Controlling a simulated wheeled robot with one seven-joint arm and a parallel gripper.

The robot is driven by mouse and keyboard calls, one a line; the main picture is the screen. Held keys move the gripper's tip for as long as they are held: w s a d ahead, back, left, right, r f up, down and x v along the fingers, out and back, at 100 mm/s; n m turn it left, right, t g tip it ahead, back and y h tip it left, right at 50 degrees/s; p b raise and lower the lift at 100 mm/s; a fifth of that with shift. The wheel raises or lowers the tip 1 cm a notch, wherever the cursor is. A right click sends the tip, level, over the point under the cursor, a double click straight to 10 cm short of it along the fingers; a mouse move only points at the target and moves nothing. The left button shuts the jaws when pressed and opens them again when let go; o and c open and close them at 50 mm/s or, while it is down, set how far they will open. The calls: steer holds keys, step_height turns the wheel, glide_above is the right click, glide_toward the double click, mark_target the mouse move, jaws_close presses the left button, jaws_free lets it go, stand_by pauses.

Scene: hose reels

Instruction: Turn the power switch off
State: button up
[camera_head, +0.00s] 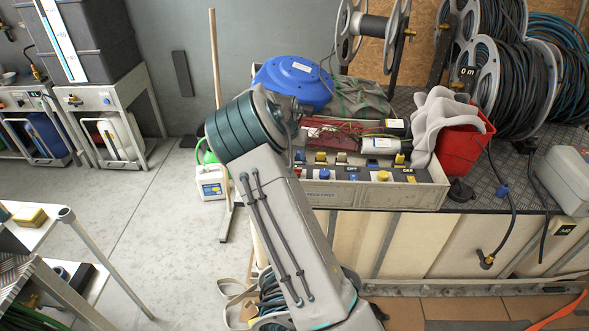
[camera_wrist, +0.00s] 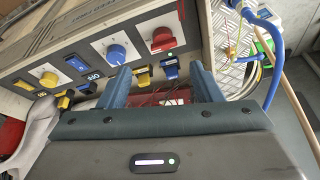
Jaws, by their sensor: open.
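A pale control box (camera_head: 390,197) with knobs and switches on its panel sits at the table's front edge. In the wrist view its panel (camera_wrist: 92,52) carries a red knob (camera_wrist: 162,40), a blue knob (camera_wrist: 117,53), a blue rocker-like switch (camera_wrist: 75,63) and a yellow knob (camera_wrist: 48,78). I cannot tell for sure which of these is the power switch, or its setting. My gripper (camera_wrist: 158,70) is open and empty, its fingers near the panel edge beside the blue and red knobs. In the head view my arm hides the gripper and the panel's left end.
Yellow and blue connectors (camera_wrist: 143,75) line the box near my fingers. A grey cloth (camera_head: 437,120) hangs over a red bucket (camera_head: 466,140) to the right. A blue reel (camera_head: 293,82) and cable drums (camera_head: 512,82) stand behind. Open floor (camera_head: 150,225) lies left.

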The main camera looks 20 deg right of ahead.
steer(key=shift+h, duration=0.3)
steer(key=p+x, duration=0.1)
steer(key=x, duration=0.4)
steer(key=w+x, duration=0.1)
steer(key=x, duration=0.4)
steer(key=p+x, duration=0.1)
steer(key=x, duration=0.4)
steer(key=shift+w+p, duration=0.3)
steer(key=shift+w, duration=0.05)
steer(key=shift+f, duration=0.1)
steer(key=c, duration=0.7)
